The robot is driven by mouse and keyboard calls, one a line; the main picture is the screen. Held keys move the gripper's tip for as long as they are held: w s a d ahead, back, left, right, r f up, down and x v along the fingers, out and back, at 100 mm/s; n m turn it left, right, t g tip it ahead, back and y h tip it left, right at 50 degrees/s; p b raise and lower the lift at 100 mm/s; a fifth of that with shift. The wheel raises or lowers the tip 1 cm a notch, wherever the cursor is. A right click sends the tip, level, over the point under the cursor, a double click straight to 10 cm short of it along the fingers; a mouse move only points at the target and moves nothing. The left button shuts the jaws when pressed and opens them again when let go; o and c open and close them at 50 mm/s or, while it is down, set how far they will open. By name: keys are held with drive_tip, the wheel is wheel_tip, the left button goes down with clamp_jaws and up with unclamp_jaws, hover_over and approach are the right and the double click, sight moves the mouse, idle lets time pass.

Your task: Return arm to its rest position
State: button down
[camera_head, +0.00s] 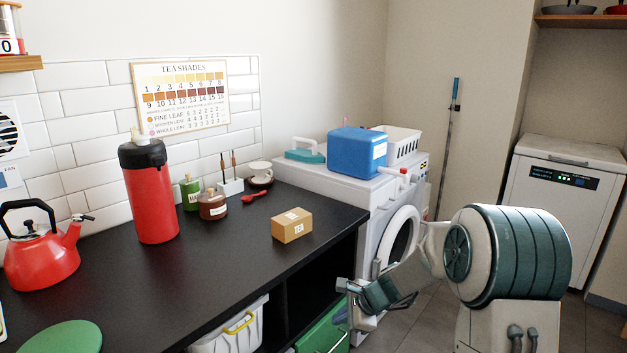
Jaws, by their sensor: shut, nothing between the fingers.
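My gripper (347,296) hangs at the lower middle right of the head view, beside the front edge of the black counter (205,265) and below its top. It is shut and holds nothing. My arm reaches it from the right, in front of the washing machine (376,213). The gripper is apart from the things on the counter. Its fingertips are small in this view.
On the counter stand a red kettle (42,258), a red flask (150,198), jars, and a tea box (292,226). A blue container (357,154) sits on the washing machine. A white bin (232,330) and green drawer (324,334) are under the counter. Floor shows at right.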

drive_tip(key=s+d+r+n+h+p, duration=0.3)
drive_tip(key=s+r+n+p, duration=0.5)
drive_tip(key=s+r, duration=0.6)
drive_tip(key=s+d+r+n+g+h+p, duration=0.1)
drive_tip(key=s+d+r+n+h+p, duration=0.2)
drive_tip(key=s+r+n+p, duration=0.6)
drive_tip(key=s+d+r, duration=0.2)
drive_tip(key=s+r, duration=0.3)
drive_tip(key=r, duration=0.3)
drive_tip(key=shift+s+r+p, duration=0.25)
drive_tip(key=shift+r+p, duration=0.05)
drive_tip(key=shift+p, duration=0.1)
